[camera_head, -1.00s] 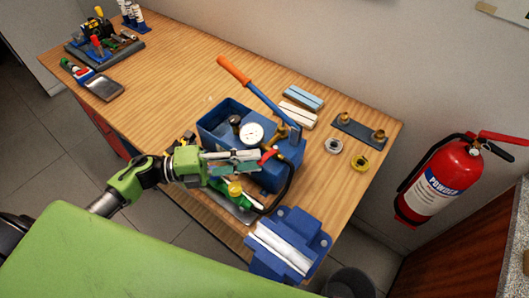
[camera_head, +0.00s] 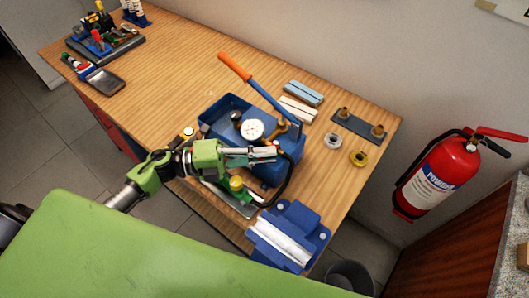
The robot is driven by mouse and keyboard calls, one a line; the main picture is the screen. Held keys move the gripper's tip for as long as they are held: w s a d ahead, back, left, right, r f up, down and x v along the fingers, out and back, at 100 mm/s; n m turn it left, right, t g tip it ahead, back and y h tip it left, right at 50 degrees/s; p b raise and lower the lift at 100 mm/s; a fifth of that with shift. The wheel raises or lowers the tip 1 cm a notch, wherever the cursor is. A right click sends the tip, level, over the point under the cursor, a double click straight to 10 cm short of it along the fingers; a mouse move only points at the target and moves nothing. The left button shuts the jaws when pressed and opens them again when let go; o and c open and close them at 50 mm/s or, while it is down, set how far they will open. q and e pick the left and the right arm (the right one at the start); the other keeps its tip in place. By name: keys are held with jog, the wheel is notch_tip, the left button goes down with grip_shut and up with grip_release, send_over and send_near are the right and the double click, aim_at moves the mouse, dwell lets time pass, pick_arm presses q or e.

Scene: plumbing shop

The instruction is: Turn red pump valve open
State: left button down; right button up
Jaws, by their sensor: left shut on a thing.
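The blue pump (camera_head: 285,170) stands on the wooden workbench. It has a blue tank, a white dial gauge (camera_head: 252,129) and a lever with an orange grip (camera_head: 234,66). My left gripper (camera_head: 271,154) reaches in from the left, low over the front of the pump, just below the gauge. It is shut on the red pump valve (camera_head: 277,144); only a small bit of red shows at the fingertips. The fingers hide most of the valve, so its exact angle cannot be told. My right gripper is not in view.
A blue vise (camera_head: 290,236) sits at the bench's front edge, near the pump's black hose (camera_head: 291,184). A green-and-yellow item (camera_head: 236,184) lies below my gripper. Fittings (camera_head: 358,158) and a fire extinguisher (camera_head: 437,178) are to the right. The bench's left middle (camera_head: 165,85) is clear.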

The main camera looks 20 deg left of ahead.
aim_at(278, 166)
pick_arm(q)
jog(key=n+t+y+p, duration=0.1)
jog(key=d+n+t+p, duration=0.1)
jog(key=t, duration=0.1)
jog(key=shift+s+r+y, duration=0.15)
jog(key=shift+s+y, duration=0.05)
jog(key=shift+y, duration=0.2)
jog(key=n+t+y, duration=0.1)
jog(key=d+n+t+y+p, duration=0.1)
jog(key=t, duration=0.1)
jog(key=shift+n+y, duration=0.4)
jog(key=shift+d+f+n+t+y, duration=0.2)
jog(key=shift+d+n+t+y, duration=0.15)
jog(key=shift+n+t+y, duration=0.55)
jog(key=shift+w+d+n+t+y+b, duration=0.15)
jog(key=shift+n+t+y, duration=0.1)
jog(key=shift+n+y, duration=0.25)
jog(key=shift+d+n+t+y+b, duration=0.1)
jog(key=shift+n+t+y+b, duration=0.15)
jog(key=shift+y, duration=0.45)
jog(key=shift+w+d+n+t+y+b, duration=0.1)
jog(key=shift+d+n+t+y, duration=0.1)
jog(key=shift+n+y, duration=0.35)
jog(key=shift+y, duration=0.35)
jog(key=c, duration=2.2)
grip_release()
jog(key=shift+o, duration=0.2)
